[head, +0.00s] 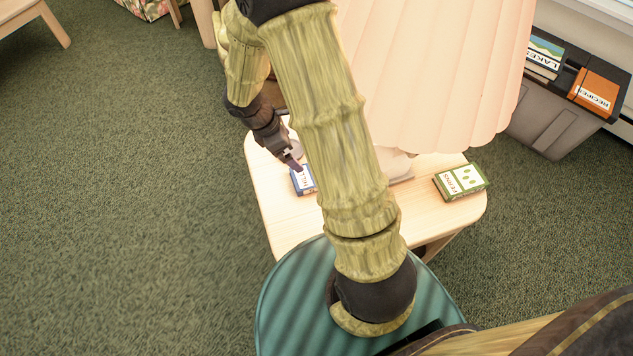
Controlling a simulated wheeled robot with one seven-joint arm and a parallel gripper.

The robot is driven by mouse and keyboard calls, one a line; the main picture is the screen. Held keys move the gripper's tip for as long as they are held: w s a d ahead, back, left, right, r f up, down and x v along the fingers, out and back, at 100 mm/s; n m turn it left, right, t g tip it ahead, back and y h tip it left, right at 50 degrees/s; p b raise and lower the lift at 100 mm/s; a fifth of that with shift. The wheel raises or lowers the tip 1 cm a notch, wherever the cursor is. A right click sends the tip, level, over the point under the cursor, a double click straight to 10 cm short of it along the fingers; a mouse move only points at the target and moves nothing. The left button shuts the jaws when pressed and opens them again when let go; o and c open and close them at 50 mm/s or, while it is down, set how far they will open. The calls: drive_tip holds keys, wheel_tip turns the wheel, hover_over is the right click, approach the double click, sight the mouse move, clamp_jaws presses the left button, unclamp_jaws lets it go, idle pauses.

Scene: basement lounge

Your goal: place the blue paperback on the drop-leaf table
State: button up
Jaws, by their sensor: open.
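The blue paperback (299,188) lies on a small light-wood table (268,190), near its left side. Its cover is white and blue, and my arm hides part of it. My gripper (294,165) is open, pointing down at the book's far edge. I cannot tell if the fingers touch it or are around it. Another light-wood piece of furniture (28,14) shows in the top left corner, mostly cut off. I cannot tell whether either one is the drop-leaf table.
A lamp with a large pink pleated shade (440,70) stands on the table behind my arm. A green book (461,182) lies at the table's right. A grey bin (545,120) holds an orange book (597,92) and others. Green carpet on the left is clear.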

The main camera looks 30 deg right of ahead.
drive_tip(key=b, duration=0.4)
hover_over(303, 182)
drive_tip(key=d, duration=0.2)
drive_tip(key=f, duration=0.7)
drive_tip(key=w+f, duration=0.1)
drive_tip(key=f, duration=0.2)
drive_tip(key=shift+a+f, duration=0.15)
drive_tip(key=shift+f, duration=0.05)
drive_tip(key=shift+d+f, duration=0.2)
drive_tip(key=shift+f, duration=0.2)
drive_tip(key=b+x, duration=0.2)
drive_tip(key=x, duration=0.3)
drive_tip(key=shift+w+d, duration=0.2)
drive_tip(key=c, duration=1.1)
